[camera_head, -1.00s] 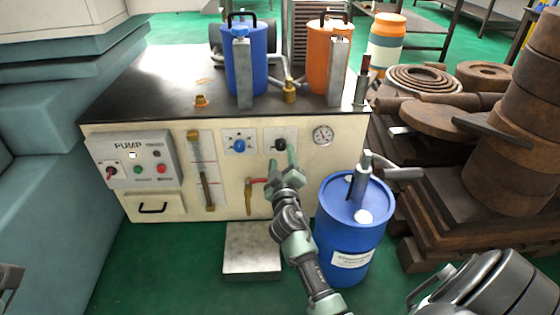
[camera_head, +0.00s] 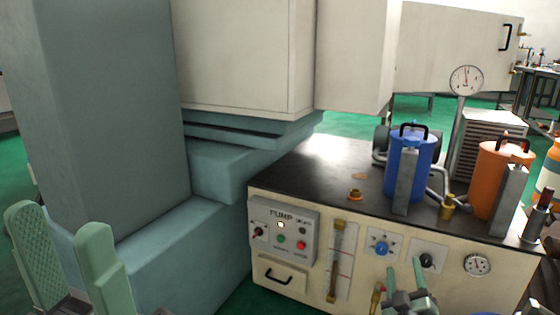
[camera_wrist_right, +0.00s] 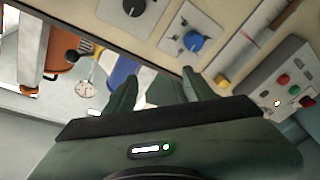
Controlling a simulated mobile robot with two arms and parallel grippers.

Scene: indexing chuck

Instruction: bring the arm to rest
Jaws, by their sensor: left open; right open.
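My left gripper (camera_head: 68,248) stands at the lower left of the head view, with its two green fingers pointing up and apart and nothing between them. My right gripper (camera_head: 405,276) is at the bottom of the head view, in front of the cream pump unit panel (camera_head: 450,285), left of the black knob (camera_head: 427,261). Its green fingers are spread, and I see nothing held in them. In the right wrist view, the right gripper (camera_wrist_right: 160,90) has the panel beyond its fingers, with the black knob (camera_wrist_right: 133,7) and blue knob (camera_wrist_right: 193,40) apart from them.
A large teal and cream machine (camera_head: 110,120) fills the left. The dark pump top (camera_head: 320,175) carries a blue canister (camera_head: 425,165) and an orange canister (camera_head: 487,178). The pump control box (camera_head: 283,228) and a gauge (camera_head: 477,265) are on the front.

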